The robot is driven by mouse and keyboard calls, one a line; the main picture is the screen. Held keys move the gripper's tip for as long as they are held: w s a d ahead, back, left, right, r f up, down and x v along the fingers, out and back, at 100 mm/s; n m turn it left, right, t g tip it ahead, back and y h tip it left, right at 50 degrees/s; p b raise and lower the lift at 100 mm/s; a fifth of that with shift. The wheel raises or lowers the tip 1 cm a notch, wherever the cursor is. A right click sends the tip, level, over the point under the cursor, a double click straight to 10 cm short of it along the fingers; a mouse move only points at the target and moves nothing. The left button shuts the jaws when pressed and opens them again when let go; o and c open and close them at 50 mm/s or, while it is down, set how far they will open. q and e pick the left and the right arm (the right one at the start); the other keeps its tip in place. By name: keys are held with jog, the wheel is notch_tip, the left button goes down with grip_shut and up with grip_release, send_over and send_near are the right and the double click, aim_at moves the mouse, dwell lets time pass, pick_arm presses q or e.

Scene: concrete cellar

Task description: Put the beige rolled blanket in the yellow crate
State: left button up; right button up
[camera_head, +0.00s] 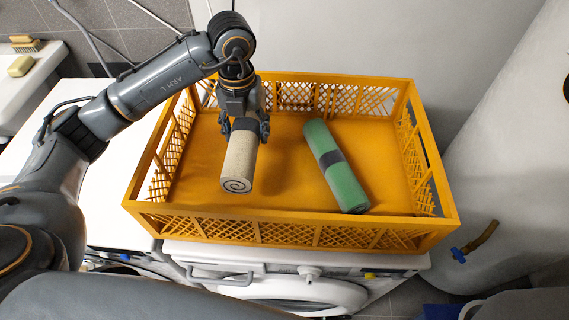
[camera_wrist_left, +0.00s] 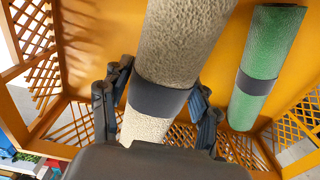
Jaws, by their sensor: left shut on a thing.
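The beige rolled blanket (camera_head: 239,165) has a dark band and a spiral end. It is within the walls of the yellow crate (camera_head: 290,235) in the head view, on its left side. My left gripper (camera_head: 245,125) comes from above and is shut on the blanket near its band. The left wrist view shows the beige blanket (camera_wrist_left: 185,45) between the dark fingers (camera_wrist_left: 155,105). I cannot tell for sure whether the blanket touches the crate floor. My right gripper is not in view.
A green roll (camera_head: 337,165) with a dark band lies in the crate, right of the blanket. The crate stands on white washing machines (camera_head: 300,290). A white tank (camera_head: 510,150) with a tap (camera_head: 476,242) is at right. A sink (camera_head: 30,75) with soap (camera_head: 20,66) is at far left.

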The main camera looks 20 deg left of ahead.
pick_arm(q)
notch_tip(320, 180, down, 5)
jog(key=shift+w+r+p, duration=0.1)
jog(key=shift+r+p, duration=0.05)
jog(key=shift+p, duration=0.35)
notch_tip(320, 180, down, 4)
jog(key=shift+f+p, duration=0.2)
jog(key=shift+p, duration=0.3)
jog(key=shift+f, duration=0.3)
jog(key=o, duration=1.5)
jog(key=shift+f, duration=0.1)
jog(key=shift+c, duration=0.2)
